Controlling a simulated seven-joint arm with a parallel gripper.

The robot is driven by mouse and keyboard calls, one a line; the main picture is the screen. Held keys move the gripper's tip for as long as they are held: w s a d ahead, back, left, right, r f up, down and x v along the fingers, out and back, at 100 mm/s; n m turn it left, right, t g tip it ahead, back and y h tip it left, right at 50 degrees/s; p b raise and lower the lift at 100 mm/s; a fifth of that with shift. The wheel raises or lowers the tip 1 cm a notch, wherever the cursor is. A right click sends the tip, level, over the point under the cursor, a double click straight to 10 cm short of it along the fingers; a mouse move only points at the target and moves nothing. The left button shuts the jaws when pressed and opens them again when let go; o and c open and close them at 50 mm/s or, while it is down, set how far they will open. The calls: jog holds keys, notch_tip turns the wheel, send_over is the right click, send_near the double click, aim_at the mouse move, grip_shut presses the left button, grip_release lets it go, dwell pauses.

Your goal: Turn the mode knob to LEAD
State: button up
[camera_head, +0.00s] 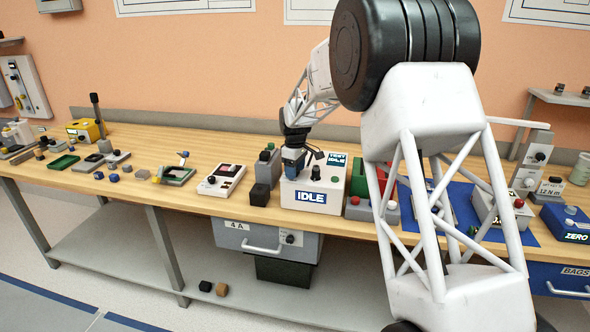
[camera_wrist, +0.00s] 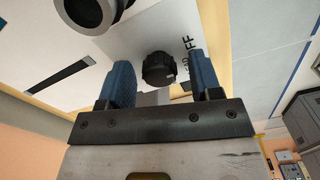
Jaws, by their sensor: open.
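A black ribbed knob (camera_wrist: 159,68) sits on a pale panel in the wrist view, with lettering ending in "OFF" beside it. My gripper (camera_wrist: 161,72) is open, with one blue finger on each side of the knob and no clear contact. In the head view my gripper (camera_head: 293,160) is low over the back left of the white box (camera_head: 330,184) that shows "IDLE" on its front. My gripper hides much of that area there.
A dark round part (camera_wrist: 93,12) stands near the knob in the wrist view. A grey block (camera_head: 268,160) and white device (camera_head: 222,180) are to the left. A red-buttoned box (camera_head: 357,208) is to the right.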

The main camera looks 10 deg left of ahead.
jog(key=shift+c, duration=0.4)
jog(key=c, duration=0.9)
jog(key=shift+o, duration=0.2)
jog(key=m, duration=0.4)
jog(key=shift+m, duration=2.4)
jog(key=o, duration=0.9)
